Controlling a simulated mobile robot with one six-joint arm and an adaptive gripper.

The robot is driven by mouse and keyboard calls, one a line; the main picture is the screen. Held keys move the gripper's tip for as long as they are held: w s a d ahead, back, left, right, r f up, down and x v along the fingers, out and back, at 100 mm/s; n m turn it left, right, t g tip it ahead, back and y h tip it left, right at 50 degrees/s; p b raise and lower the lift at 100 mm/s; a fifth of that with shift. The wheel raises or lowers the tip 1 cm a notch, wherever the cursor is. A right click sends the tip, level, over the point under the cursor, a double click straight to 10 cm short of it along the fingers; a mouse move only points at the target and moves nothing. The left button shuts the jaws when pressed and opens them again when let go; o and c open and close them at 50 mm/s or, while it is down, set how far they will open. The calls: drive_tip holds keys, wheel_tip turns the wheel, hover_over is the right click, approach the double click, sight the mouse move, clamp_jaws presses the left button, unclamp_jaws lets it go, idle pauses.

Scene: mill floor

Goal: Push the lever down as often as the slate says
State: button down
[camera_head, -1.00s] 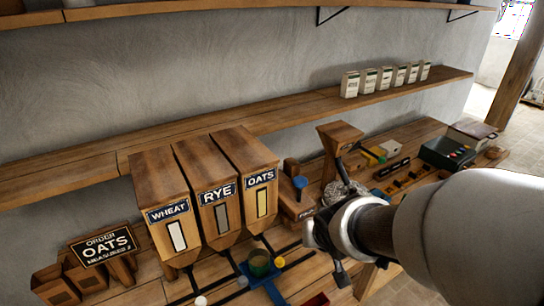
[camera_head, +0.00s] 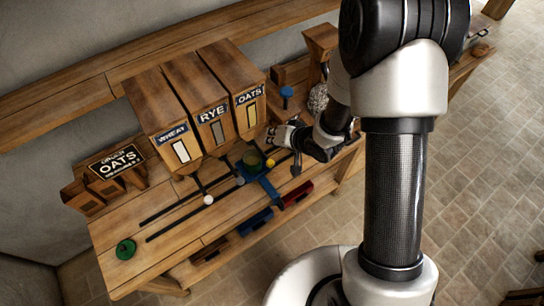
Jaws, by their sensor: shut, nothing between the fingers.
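The slate (camera_head: 116,160) stands at the left of the bench and reads ORDER OATS. Its smaller bottom line is hard to read now; in the earlier view it looks like MEASURES 2. Three wooden hoppers marked WHEAT (camera_head: 172,132), RYE (camera_head: 212,113) and OATS (camera_head: 250,96) stand side by side. Levers with a white knob (camera_head: 208,200), a grey-blue knob (camera_head: 240,181) and a yellow knob (camera_head: 270,163) stick out in front. The yellow one is nearest the OATS hopper. My gripper (camera_head: 281,136) is shut and empty, just above and right of the yellow knob, seemingly apart from it.
A green disc (camera_head: 126,249) lies at the bench's left end. Stone floor (camera_head: 480,215) is open at right.

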drive_tip(key=shift+f, duration=0.1)
drive_tip(key=b, duration=0.8)
hover_over(273, 161)
wheel_tip(273, 161, down, 9)
drive_tip(key=shift+w+a+r, duration=0.1)
drive_tip(key=shift+r, duration=0.1)
idle(0.9)
drive_tip(key=shift+f, duration=0.45)
drive_tip(key=shift+f+b, duration=2.3)
drive_tip(key=shift+f, duration=0.25)
idle(1.9)
drive_tip(key=shift+r, duration=0.1)
idle(0.5)
